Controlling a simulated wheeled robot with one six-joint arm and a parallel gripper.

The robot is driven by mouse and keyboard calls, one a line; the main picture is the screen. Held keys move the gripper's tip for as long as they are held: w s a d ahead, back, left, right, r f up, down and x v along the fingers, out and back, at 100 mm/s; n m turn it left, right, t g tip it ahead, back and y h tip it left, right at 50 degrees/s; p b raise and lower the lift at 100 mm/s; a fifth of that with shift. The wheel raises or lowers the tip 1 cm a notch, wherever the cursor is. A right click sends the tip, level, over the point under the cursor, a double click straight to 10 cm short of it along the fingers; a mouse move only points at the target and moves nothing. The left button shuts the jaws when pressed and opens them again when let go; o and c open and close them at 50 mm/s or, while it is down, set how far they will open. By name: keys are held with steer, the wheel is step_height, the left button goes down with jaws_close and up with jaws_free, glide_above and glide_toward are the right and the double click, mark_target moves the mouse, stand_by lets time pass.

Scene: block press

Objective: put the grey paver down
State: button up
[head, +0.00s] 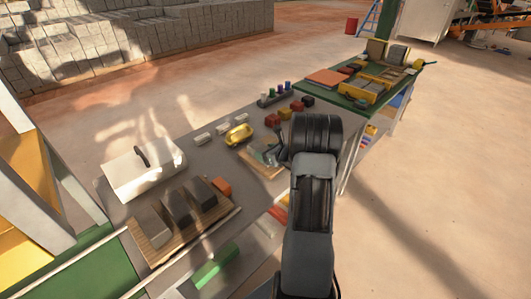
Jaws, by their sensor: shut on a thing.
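My gripper (274,152) is partly hidden behind my own arm. It is shut on a grey paver (261,151), of which only a small part shows. The paver is over or on a small wooden board (257,168) at the middle of the table; I cannot tell whether it touches the board. Several dark grey blocks stand in a row on a larger wooden board (160,258) at the table's near left, with an orange block (222,186) at the row's end.
A yellow object (239,134), small pale blocks (202,139), and red and dark blocks (272,120) lie near the board. A green-topped bench (345,101) stands behind. Grey table (215,153) shows bare between them.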

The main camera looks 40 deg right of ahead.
steer(key=o, duration=1.6)
steer(key=shift+f, duration=0.1)
